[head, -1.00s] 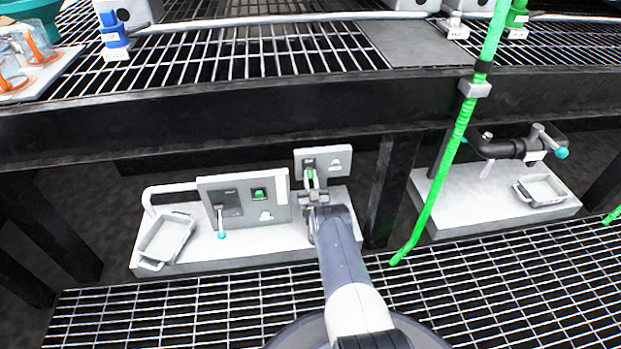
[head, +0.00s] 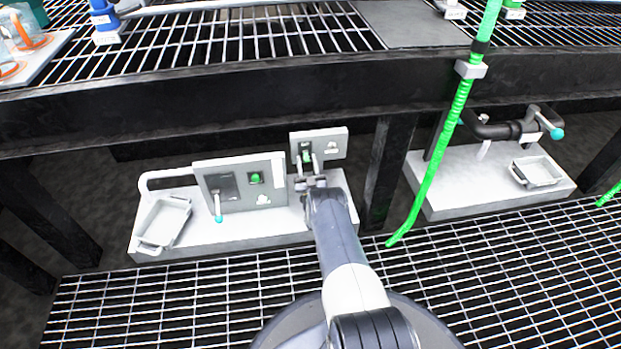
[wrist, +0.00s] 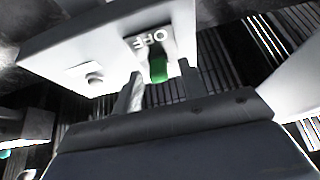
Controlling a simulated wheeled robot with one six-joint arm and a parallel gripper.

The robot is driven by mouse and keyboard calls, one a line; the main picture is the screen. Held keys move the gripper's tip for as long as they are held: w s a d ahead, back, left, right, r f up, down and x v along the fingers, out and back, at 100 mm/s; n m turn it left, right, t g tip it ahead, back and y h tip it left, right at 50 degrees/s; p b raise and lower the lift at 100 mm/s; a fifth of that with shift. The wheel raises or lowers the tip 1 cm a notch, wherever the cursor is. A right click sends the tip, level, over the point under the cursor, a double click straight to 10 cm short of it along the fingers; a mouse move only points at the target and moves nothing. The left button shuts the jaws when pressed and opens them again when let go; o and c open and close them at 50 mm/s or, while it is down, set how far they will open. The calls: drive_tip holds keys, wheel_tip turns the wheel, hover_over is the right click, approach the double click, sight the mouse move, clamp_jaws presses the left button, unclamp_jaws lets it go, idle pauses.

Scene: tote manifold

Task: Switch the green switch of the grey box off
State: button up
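The small grey box (head: 331,143) stands behind the white ledge, under the dark beam. Its green switch (head: 306,156) is partly hidden by my gripper. In the wrist view the box (wrist: 85,50) is close and tilted, with an upside-down OFF label above the green switch (wrist: 158,69). My gripper (head: 308,168) is open in front of the box. In the wrist view its fingers (wrist: 160,78) stand apart on either side of the switch, with gaps visible. Contact and the switch's position cannot be told.
A larger grey panel (head: 236,163) with a lever and green button stands just left. A small white tray (head: 164,222) is further left. A green hose (head: 438,150) hangs at the right. The dark beam (head: 240,105) runs above, and a dark post (head: 388,170) stands right.

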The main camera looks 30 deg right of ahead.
drive_tip(key=s+a+f+p, duration=0.1)
drive_tip(key=s+a+p, duration=0.1)
drive_tip(key=s, duration=0.5)
drive_tip(key=s+a+f+p, duration=0.1)
drive_tip(key=s+a+p, duration=0.1)
drive_tip(key=s, duration=0.6)
drive_tip(key=shift+a, duration=0.2)
drive_tip(key=shift+w+d+r+b, duration=0.4)
drive_tip(key=shift+w+d+b, duration=0.35)
drive_tip(key=shift+w, duration=1.9)
drive_tip(key=shift+w+d+r+b, duration=0.4)
drive_tip(key=shift+w+d+b, duration=0.4)
drive_tip(key=shift+w, duration=1.8)
drive_tip(key=shift+w+d+r+b, duration=0.4)
drive_tip(key=shift+w+d+b, duration=0.35)
drive_tip(key=shift+w, duration=1.9)
